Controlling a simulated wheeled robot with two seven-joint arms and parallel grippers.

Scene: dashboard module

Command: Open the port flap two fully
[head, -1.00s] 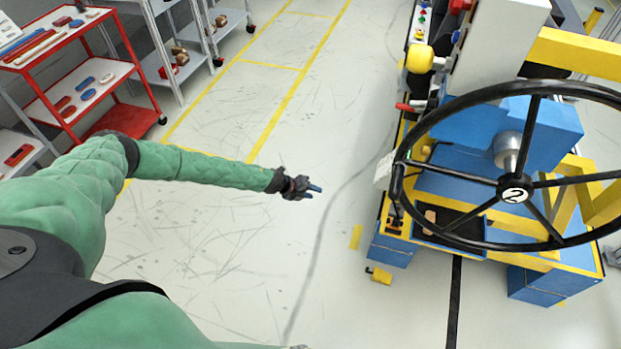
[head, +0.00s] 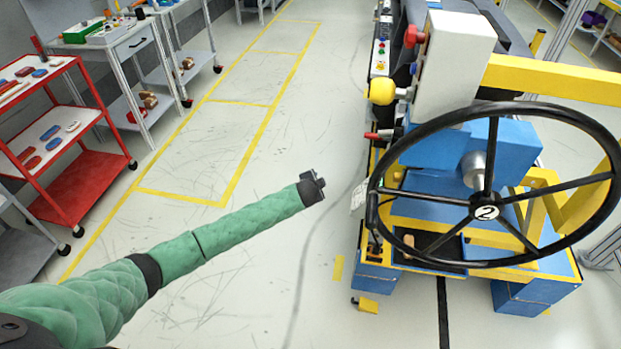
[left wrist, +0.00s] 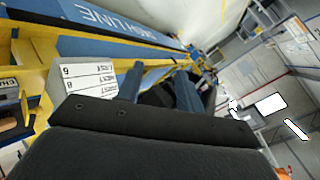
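No port flap can be made out for certain in either view. The blue and yellow dashboard module (head: 440,150) stands on the right in the head view, with a large black steering wheel (head: 485,212) marked 2 at its front. My left gripper (head: 318,186) is in the free space left of the module, apart from it. In the left wrist view its two blue fingers (left wrist: 160,88) are spread with a gap between them, and nothing held shows. A white block with printed labels (left wrist: 85,90) is left of the fingers there. My right gripper is out of view.
A yellow knob (head: 381,91) and a red-tipped lever (head: 378,135) stick out from the module's left side. A red cart (head: 75,190) and a grey table (head: 110,42) stand at the left. The floor between them is clear.

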